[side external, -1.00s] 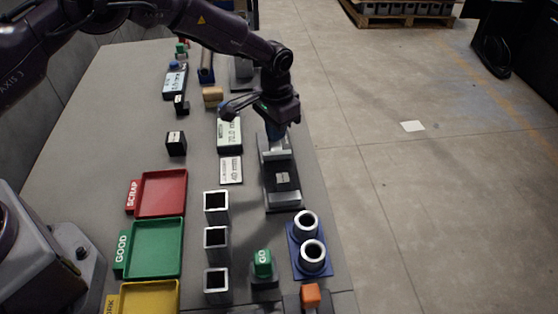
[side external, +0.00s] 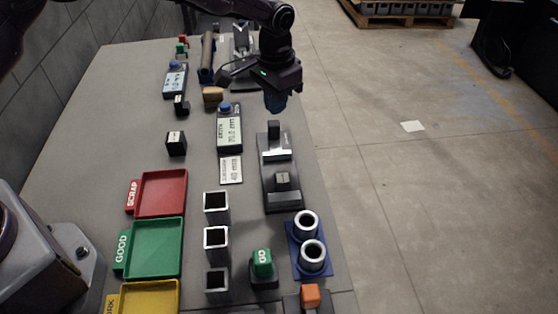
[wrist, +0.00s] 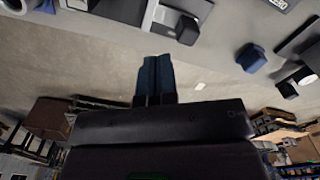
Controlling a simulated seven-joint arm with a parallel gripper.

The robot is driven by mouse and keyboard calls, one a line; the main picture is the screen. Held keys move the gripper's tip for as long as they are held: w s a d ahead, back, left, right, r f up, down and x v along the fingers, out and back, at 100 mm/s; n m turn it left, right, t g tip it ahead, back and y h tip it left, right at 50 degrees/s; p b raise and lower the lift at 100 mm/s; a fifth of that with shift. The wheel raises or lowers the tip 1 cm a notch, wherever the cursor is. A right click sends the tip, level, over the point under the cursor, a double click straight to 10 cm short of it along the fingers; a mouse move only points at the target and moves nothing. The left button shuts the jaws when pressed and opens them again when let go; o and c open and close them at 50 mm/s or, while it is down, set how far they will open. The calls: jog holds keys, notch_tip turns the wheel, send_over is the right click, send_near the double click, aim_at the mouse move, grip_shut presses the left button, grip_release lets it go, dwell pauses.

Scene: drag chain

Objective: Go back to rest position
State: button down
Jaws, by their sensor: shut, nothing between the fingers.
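My gripper (side external: 277,103) is in the upper middle of the side view, raised above the right side of the table. Its blue fingers point down and are together, with nothing between them. In the wrist view the two blue fingers (wrist: 154,78) lie side by side, touching. Below and in front of the gripper stands a dark fixture (side external: 281,185) with a metal slide and a small labelled block. The gripper is clear of it.
Red (side external: 162,193), green (side external: 154,248) and yellow (side external: 150,298) trays lie at left. Square tubes (side external: 216,239), a green GO button (side external: 262,264) and a blue holder with two rings (side external: 295,262) are in front.

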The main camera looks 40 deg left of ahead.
dwell(0.4)
jog(key=s+a+r+n+t, duration=0.1)
jog(key=s+a+r+t, duration=0.1)
jog(key=s+a+r, duration=0.2)
jog(key=s+a+r+n+t, duration=0.1)
jog(key=s+a+r, duration=0.3)
jog(key=s+r, duration=0.6)
jog(key=s+a+r+n+t, duration=0.1)
jog(key=s+a+r, duration=0.4)
jog(key=s, duration=1.3)
notch_tip(320, 180, up, 3)
jog(key=shift+f+t, duration=0.15)
jog(key=shift+t, duration=0.65)
